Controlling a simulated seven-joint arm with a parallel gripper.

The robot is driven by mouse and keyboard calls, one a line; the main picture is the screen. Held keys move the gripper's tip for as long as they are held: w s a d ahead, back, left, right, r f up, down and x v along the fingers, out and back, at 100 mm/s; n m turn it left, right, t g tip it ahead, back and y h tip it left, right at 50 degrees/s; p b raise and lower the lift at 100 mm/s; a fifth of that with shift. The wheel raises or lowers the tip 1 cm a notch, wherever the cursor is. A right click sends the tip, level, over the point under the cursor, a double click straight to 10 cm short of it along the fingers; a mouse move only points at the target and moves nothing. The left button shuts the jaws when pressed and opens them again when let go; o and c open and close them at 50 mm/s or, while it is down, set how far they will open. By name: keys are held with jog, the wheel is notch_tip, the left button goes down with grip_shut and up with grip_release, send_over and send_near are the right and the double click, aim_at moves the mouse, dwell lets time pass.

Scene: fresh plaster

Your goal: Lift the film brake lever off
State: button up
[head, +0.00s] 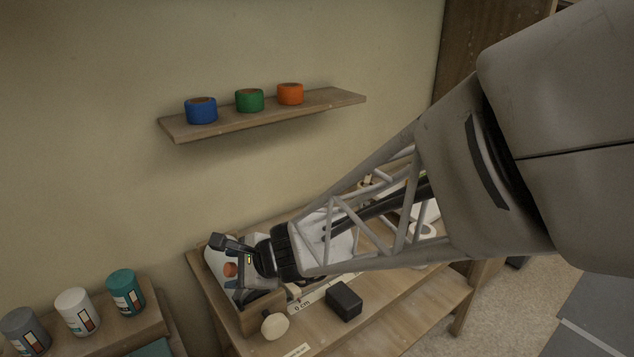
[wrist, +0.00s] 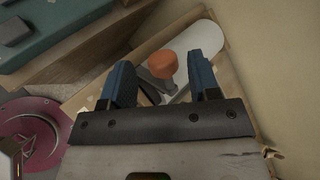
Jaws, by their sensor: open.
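The knob also shows in the wrist view (wrist: 163,64), on a grey lever arm beside a whitish roll (wrist: 203,39). My gripper (wrist: 160,67) is open, with one blue-padded finger on each side of the knob in the wrist view. I cannot tell whether either finger touches it. In the head view my gripper (head: 236,268) hides part of the lever and the roll.
A black block (head: 344,301) and a cream round knob (head: 275,325) are at the bench front. Several paint-like cans (head: 77,312) stand on a lower-left surface. A wall shelf (head: 330,103) holds three tape rolls. A maroon disc (wrist: 28,135) shows in the wrist view.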

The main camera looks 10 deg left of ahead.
jog(key=shift+v, duration=1.45)
jog(key=shift+d+r, duration=0.2)
jog(key=shift+d, duration=0.25)
jog(key=s+d+r+n+h, duration=0.1)
jog(key=s+d+n+h, duration=0.2)
jog(key=d, duration=1)
jog(key=s+d+r+n+h, duration=0.2)
jog(key=s+d+n+h, duration=0.2)
jog(key=d, duration=0.9)
jog(key=s+d+r+n+h, duration=0.2)
jog(key=s+d+n, duration=0.3)
jog(key=d, duration=0.8)
jog(key=shift+s+h, duration=0.35)
jog(key=shift+h, duration=0.55)
